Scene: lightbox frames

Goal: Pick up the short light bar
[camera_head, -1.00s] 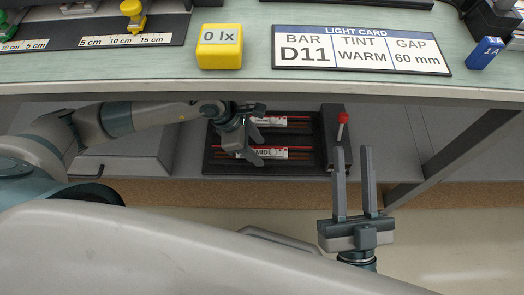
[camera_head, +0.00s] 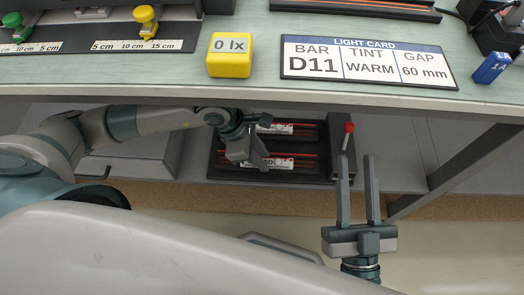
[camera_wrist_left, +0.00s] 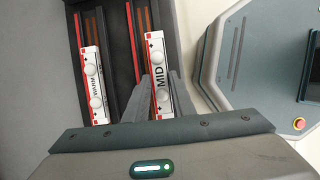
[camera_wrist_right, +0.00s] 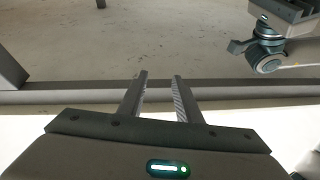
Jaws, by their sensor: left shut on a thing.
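A white bar labelled MID (camera_wrist_left: 158,88) lies along the right slot of a dark rack, on the shelf under the table; it also shows in the head view (camera_head: 280,162). My left gripper (camera_wrist_left: 164,78) is shut on this bar, one finger on each side of it. I cannot tell whether the bar is clear of its slot. A second white bar labelled WARM (camera_wrist_left: 95,85) lies in the parallel slot to its left, apart from the fingers. In the head view my left gripper (camera_head: 262,155) partly hides the label. My right gripper (camera_head: 358,190) is open and empty in front of the shelf.
The rack (camera_head: 223,172) has a post with a red knob (camera_head: 349,127) at its right. Above, the tabletop holds a light card (camera_head: 368,62) reading D11, WARM, 60 mm and a yellow 0 lx block (camera_head: 229,66). The table edge overhangs my left arm. A slanted table leg stands at the right.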

